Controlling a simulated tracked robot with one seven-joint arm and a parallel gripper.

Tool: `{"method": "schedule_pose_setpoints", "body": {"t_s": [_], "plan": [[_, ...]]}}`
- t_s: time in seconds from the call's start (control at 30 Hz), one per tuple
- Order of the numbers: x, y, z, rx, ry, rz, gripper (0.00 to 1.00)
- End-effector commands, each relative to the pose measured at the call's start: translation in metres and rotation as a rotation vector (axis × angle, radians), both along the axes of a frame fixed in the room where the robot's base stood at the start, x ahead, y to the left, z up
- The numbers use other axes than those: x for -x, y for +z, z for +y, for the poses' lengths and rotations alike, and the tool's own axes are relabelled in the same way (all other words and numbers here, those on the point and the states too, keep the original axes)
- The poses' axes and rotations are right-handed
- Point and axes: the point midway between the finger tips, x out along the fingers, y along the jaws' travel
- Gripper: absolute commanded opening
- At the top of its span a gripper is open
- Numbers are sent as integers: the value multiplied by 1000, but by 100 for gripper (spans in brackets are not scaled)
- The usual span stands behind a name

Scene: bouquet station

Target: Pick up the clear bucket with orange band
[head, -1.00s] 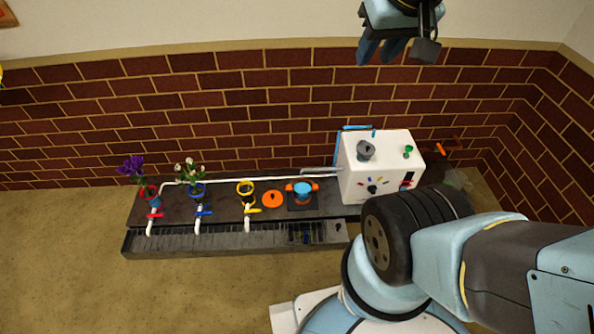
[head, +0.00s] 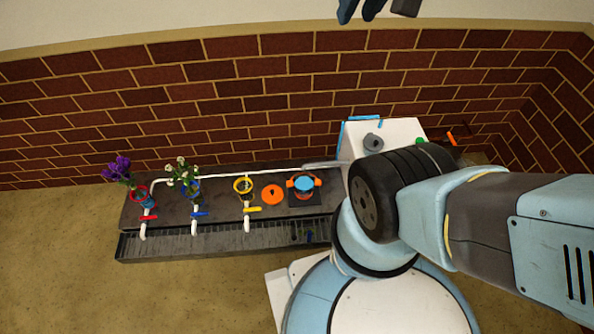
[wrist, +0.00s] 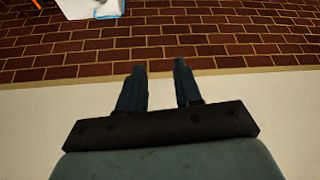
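A small bucket with an orange band (head: 304,183) stands on a dark square pad on the grey counter, left of the white machine. A blue round top covers most of its opening, so I cannot see whether its wall is clear. My gripper (head: 356,18) is at the top edge of the head view, high above the counter and far from the bucket, and partly cut off. In the wrist view my gripper (wrist: 160,68) has two dark fingers apart with nothing between them. The bucket is not visible in the wrist view.
Left of the bucket are an orange disc (head: 272,195), a yellow-banded bucket (head: 243,186), white flowers (head: 182,172) and purple flowers (head: 118,169). White pipes with coloured taps run along the counter (head: 225,240). The white machine (head: 400,130) is partly hidden by my arm. A brick wall stands behind.

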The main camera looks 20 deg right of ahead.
Motion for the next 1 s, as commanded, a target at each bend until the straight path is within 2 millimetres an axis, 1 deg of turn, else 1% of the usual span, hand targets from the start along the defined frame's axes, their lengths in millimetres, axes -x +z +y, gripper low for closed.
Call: {"method": "schedule_pose_setpoints", "body": {"t_s": [0.17,0.27,0.3,0.33,0.47,0.6,0.67,0.7,0.87,1.0], "plan": [[-5,0,0,3,4,4,34],[-18,-2,-1,12,15,12,34],[-26,-3,-11,16,22,18,34],[-32,-4,-14,22,28,23,34],[-66,-12,-17,46,56,41,34],[-104,-25,-19,73,90,62,34],[-120,-32,-19,85,106,71,34],[-130,-37,-19,92,117,75,34],[-172,-61,-20,123,161,99,34],[-206,-87,-20,150,201,119,34]]}}
